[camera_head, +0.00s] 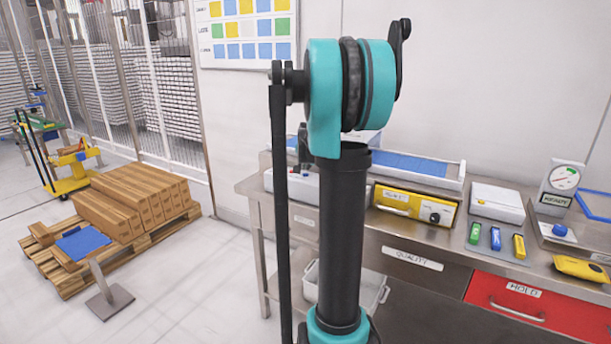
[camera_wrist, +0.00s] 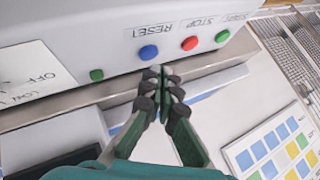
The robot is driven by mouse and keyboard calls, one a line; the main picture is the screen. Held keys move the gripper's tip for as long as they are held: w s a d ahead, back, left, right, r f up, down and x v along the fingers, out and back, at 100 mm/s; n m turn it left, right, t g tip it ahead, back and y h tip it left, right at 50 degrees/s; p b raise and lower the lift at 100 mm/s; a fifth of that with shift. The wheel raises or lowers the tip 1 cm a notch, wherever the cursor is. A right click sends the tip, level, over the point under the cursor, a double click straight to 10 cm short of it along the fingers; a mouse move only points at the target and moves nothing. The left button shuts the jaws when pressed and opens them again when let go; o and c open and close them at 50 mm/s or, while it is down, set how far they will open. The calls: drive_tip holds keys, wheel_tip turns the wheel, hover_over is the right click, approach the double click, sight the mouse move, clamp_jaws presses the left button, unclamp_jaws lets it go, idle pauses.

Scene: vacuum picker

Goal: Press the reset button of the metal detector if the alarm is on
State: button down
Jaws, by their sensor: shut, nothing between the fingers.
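In the wrist view, a pale control panel (camera_wrist: 100,45) shows upside down. It carries a blue button (camera_wrist: 149,52) by the label RESET, a red button (camera_wrist: 190,43) by STOP and a green button (camera_wrist: 222,36). A small green round part (camera_wrist: 97,74) sits beside a white label reading OFF and LOW. My gripper (camera_wrist: 163,78) is shut and empty, its fingertips close to the blue button's edge in the picture; I cannot tell whether they touch. In the head view my arm hides the gripper and part of a white box (camera_head: 283,183). I cannot make out a lit alarm.
A steel bench (camera_head: 400,225) holds a blue-belted conveyor (camera_head: 415,165), a yellow instrument (camera_head: 415,204), a white box (camera_head: 497,203), a dial gauge (camera_head: 563,180) and several small coloured items. A red HOLD drawer (camera_head: 535,308) is below. A pallet of cartons (camera_head: 140,200) stands on the left floor.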

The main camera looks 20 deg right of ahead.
drive_tip(key=shift+f, duration=0.15)
drive_tip(key=shift+f, duration=0.25)
drive_tip(key=shift+f, duration=0.4)
idle(0.9)
drive_tip(key=shift+r, duration=0.8)
drive_tip(key=shift+r, duration=2.5)
